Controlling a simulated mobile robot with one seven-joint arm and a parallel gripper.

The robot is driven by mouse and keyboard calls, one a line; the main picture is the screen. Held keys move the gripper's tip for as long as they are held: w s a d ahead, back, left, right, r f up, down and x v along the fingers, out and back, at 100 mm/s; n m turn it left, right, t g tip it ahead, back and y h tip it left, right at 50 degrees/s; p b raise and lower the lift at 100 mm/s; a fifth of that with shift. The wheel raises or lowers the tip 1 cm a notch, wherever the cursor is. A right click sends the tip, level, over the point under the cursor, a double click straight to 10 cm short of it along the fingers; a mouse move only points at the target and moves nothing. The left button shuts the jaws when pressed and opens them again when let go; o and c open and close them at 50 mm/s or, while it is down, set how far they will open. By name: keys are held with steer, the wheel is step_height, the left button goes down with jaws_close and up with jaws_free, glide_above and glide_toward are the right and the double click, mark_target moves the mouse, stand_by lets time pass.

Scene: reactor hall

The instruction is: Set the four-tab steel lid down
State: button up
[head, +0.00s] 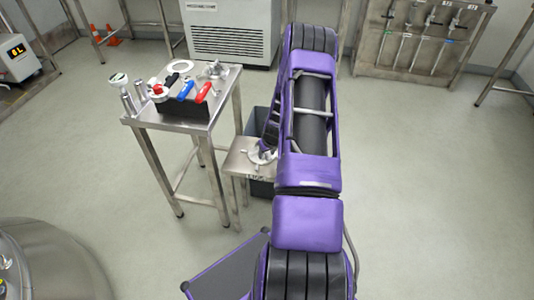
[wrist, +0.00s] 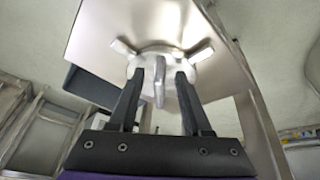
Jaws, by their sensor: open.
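The four-tab steel lid (wrist: 150,64) lies on a small square steel stand top (wrist: 98,35) in the wrist view. Tabs stick out at its left and right, and a bright bar-like part of it stands between my fingers. In the head view the lid (head: 260,156) is partly hidden behind my arm, on the low stand (head: 240,163). My gripper (wrist: 171,69) is open, with its two black fingers on either side of that part and gaps visible beside it.
A taller steel table (head: 150,122) stands left of the stand, with a black tool holder (head: 184,107), a white ring (head: 180,66) and a flanged metal part (head: 215,70). A dark bin (head: 262,188) sits beside the stand. Open floor lies to the right.

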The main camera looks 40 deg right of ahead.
steer(key=p+v, duration=0.1)
steer(key=v, duration=1)
steer(key=shift+r, duration=0.25)
steer(key=shift+s+a, duration=0.1)
steer(key=shift+s, duration=0.05)
